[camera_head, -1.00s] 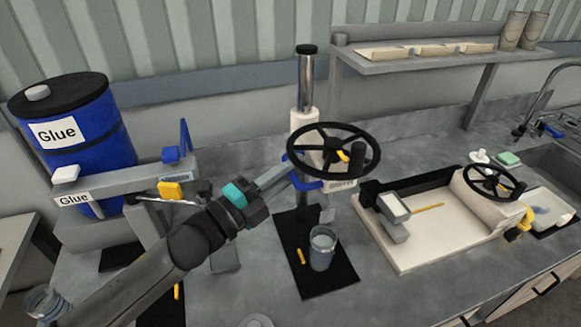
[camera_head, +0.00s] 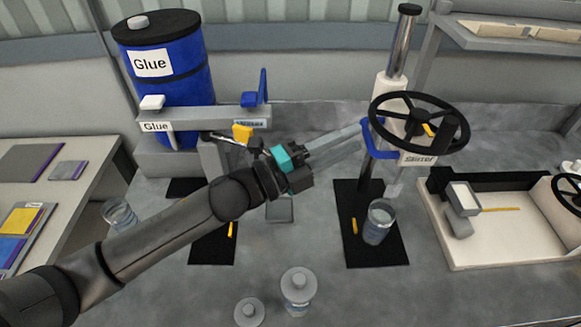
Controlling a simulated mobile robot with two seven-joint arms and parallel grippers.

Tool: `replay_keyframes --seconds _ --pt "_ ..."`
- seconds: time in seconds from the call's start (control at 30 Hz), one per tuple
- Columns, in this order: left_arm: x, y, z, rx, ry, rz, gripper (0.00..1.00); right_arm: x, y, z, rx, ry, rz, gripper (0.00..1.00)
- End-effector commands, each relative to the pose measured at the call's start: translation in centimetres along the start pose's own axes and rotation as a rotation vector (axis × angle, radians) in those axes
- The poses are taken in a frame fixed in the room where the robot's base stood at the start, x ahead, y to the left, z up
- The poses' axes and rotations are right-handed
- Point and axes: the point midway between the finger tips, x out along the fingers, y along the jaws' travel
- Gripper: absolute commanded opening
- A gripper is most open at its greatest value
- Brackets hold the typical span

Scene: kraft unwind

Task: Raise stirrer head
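The stirrer stands right of centre: a chrome column (camera_head: 402,45) with a white sleeve, a black handwheel (camera_head: 455,101), and a head labelled "Stirrer" (camera_head: 418,159) with a blue bracket (camera_head: 380,134). The head hangs above a black mat (camera_head: 350,205). A glass jar (camera_head: 378,222) stands on the mat beneath the head. My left gripper (camera_head: 361,139) comes in from the left. Its long grey fingers look slightly apart, tips at the left end of the blue bracket. I cannot tell whether they touch it. My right gripper is not in view.
A blue glue drum (camera_head: 185,85) with a dispenser arm (camera_head: 195,118) stands at the back left. A white tray machine (camera_head: 500,240) is at the right. A lidded jar (camera_head: 297,292) and a loose lid (camera_head: 250,312) are at the front. A side table (camera_head: 55,205) is at left.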

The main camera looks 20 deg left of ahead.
Motion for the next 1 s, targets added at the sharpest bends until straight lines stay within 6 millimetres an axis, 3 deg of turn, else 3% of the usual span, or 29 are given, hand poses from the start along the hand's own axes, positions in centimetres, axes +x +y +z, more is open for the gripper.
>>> replay_keyframes --seconds 0.1,0.5,0.73,1.0 --pt "-2.2 0.3 0.0 -0.001 -0.002 0.004 0.3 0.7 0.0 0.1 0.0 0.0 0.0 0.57" --pt "-7.9 0.2 0.0 0.0 -0.001 0.003 0.3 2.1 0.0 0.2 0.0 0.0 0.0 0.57" --pt "-10.1 0.1 0.0 -0.001 0.0 0.001 0.3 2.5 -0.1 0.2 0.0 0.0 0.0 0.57" --pt "-10.9 -0.1 0.0 0.0 0.001 -0.002 0.3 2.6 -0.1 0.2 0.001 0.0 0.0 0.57"
